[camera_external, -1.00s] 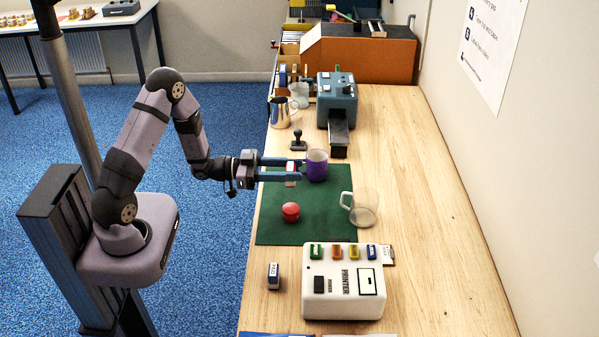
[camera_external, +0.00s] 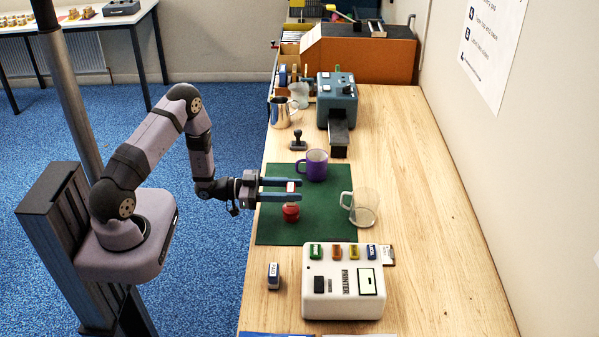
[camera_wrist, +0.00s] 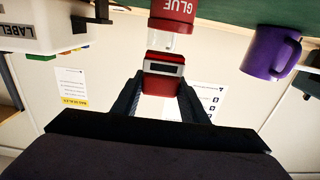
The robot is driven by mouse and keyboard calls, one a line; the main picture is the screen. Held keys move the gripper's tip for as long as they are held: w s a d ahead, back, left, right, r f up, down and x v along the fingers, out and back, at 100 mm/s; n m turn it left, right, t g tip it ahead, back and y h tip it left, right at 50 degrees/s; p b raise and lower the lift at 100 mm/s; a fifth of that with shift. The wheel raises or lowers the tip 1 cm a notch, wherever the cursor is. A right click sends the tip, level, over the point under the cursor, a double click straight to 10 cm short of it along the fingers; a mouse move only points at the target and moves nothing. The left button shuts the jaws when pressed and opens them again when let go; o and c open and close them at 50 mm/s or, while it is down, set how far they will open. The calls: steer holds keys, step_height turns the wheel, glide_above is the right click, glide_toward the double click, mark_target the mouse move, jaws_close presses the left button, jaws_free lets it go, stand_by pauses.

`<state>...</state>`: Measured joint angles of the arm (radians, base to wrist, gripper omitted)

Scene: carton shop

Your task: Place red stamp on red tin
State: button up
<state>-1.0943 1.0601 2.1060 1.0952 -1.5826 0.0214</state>
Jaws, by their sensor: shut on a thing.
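The red stamp (camera_external: 291,186) has a red end and a pale section. It also shows in the wrist view (camera_wrist: 163,82), between my two fingers. My gripper (camera_external: 282,190) is shut on it above the green mat. The round red tin (camera_external: 291,213) stands on the mat directly below the stamp. In the wrist view the tin (camera_wrist: 173,20) bears the word GLUE and is cut off by the top edge. The stamp's pale section points at the tin and lies close against it; I cannot tell whether they touch.
A white label printer (camera_external: 344,283) with coloured stamps on top is in front, a blue-grey machine (camera_external: 337,95) behind. A small stamp (camera_external: 273,276) stands left of the printer.

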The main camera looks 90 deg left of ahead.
steer(key=shift+f, duration=1.15)
steer(key=shift+f, duration=0.15)
steer(key=o, duration=1)
steer(key=shift+o, duration=0.2)
steer(key=shift+r+p, duration=0.25)
steer(key=shift+p, duration=0.05)
steer(key=s+b, duration=0.2)
steer(key=s, duration=0.3)
steer(key=s+b, duration=0.3)
steer(key=s, duration=0.3)
steer(key=shift+f, duration=0.2)
steer(key=shift+s+r, duration=0.1)
steer(key=shift+s, duration=0.4)
